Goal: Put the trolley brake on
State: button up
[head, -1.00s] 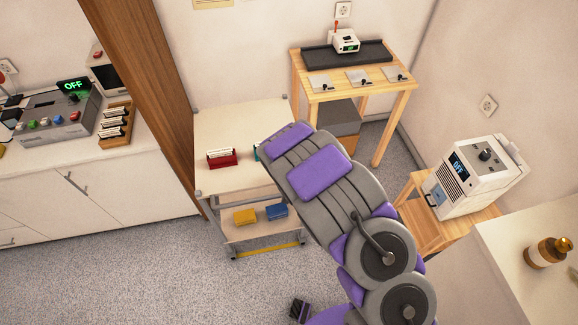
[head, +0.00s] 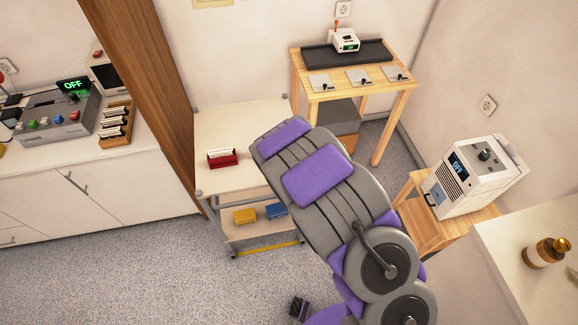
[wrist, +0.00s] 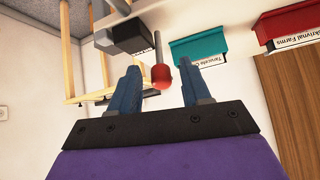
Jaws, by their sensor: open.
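The trolley (head: 240,125) is a white two-tier cart left of my arm in the head view. A yellow bar (head: 268,250) runs along its bottom. In the wrist view, a red ball knob (wrist: 161,77) on a thin grey rod stands beside a black block (wrist: 135,35) near the trolley's boxes. I cannot tell whether this is the brake lever. My gripper (wrist: 159,66) is open, its blue fingers on either side of the knob in the picture. Contact is not clear. In the head view my arm hides the gripper and the knob.
A red card box (head: 222,159) is on the trolley top; a teal box (wrist: 197,47) shows in the wrist view. Yellow (head: 245,216) and blue (head: 277,211) boxes sit on the lower shelf. A wooden table (head: 350,88) stands behind. The floor at left is clear.

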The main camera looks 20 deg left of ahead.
jog(key=p+v, duration=0.1)
jog(key=v, duration=1.2)
jog(key=shift+a, duration=0.2)
